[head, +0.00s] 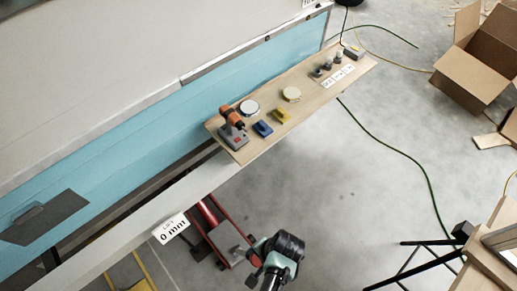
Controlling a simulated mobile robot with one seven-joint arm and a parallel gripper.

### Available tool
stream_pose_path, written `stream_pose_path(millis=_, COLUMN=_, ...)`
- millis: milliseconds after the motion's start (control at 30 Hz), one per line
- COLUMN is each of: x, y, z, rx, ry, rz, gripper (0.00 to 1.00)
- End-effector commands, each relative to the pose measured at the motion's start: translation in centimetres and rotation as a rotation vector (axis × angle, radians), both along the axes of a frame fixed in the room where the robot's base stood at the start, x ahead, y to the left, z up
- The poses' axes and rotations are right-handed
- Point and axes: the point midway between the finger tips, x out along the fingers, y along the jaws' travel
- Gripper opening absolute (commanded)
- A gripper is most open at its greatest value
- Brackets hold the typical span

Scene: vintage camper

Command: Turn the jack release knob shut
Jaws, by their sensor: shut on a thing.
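The red floor jack (207,213) is low on the concrete beside the camper's lower edge, with a grey plate on it. My gripper (262,272) is at the jack's near end, at the bottom of the head view. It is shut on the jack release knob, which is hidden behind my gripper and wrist. How far the knob is turned cannot be seen. A white sign (170,228) on the camper's lower rail reads "0 mm".
A green hose (400,155) crosses the floor. Cardboard boxes (465,75) and a wooden table (490,255) stand right. Open floor lies between.

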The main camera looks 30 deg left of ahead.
Motion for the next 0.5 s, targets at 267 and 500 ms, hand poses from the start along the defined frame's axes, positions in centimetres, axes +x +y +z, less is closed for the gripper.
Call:
stream_pose_path(millis=267, x=-0.05, y=-0.08, z=0.08, rx=-0.023, ry=-0.060, rz=0.241, gripper=0.08)
stream_pose_path(millis=500, x=-0.08, y=-0.12, z=0.02, rx=-0.037, ry=-0.100, rz=0.399, gripper=0.08)
